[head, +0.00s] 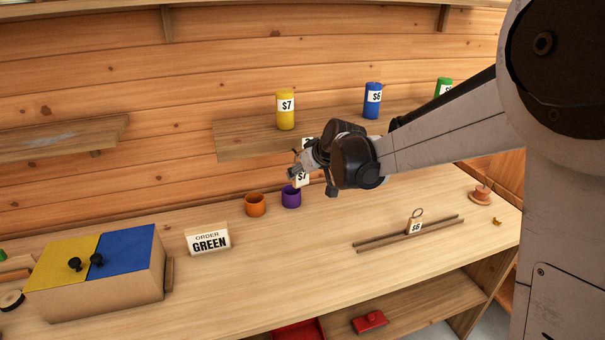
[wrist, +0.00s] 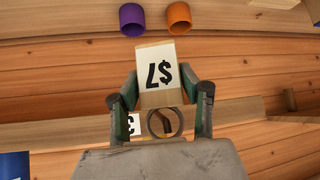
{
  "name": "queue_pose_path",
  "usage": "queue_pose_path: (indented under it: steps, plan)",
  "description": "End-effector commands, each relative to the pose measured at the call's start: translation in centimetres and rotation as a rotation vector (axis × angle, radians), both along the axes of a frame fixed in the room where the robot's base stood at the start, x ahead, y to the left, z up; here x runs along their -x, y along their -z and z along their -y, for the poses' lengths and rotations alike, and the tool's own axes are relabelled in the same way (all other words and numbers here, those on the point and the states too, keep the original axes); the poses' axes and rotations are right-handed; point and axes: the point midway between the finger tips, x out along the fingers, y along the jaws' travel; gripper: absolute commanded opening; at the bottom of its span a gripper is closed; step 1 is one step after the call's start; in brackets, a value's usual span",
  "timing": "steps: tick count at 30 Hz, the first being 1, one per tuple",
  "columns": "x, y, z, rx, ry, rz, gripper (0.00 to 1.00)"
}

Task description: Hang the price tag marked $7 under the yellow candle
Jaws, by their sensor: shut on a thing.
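My gripper (head: 298,173) is shut on the price tag marked $7 (head: 302,178), in front of and below the wall shelf. In the wrist view the tag (wrist: 158,72) appears upside down between the two fingers (wrist: 160,98), with its ring (wrist: 165,122) toward the wrist. The yellow candle (head: 286,122) stands upright on the wall shelf (head: 245,145), wearing a $7 label. It is up and slightly left of my gripper. A second white label (head: 307,141) shows just above the gripper, partly hidden; it also shows in the wrist view (wrist: 134,124).
A blue candle (head: 373,98) labelled $6 and a partly hidden green candle (head: 443,85) stand farther right. Orange (head: 255,205) and purple (head: 291,197) cups stand below. A $6 tag (head: 415,226) rests on two rails. An ORDER GREEN sign (head: 208,240) and lidded box (head: 100,290) stand left.

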Motion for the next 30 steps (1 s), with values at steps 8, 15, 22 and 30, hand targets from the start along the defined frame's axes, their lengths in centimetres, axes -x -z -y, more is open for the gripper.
queue_pose_path:
  steps: [8,15,22,30]
  plan:
    - [-1.4,0.0,-0.5,0.000,0.000,0.000,0.20]
    - [-2.4,0.7,-0.8,0.001,-0.001,0.000,0.20]
    - [-2.8,1.2,-1.0,0.000,0.000,0.000,0.20]
    - [-2.9,1.2,-1.0,0.000,0.000,0.000,0.20]
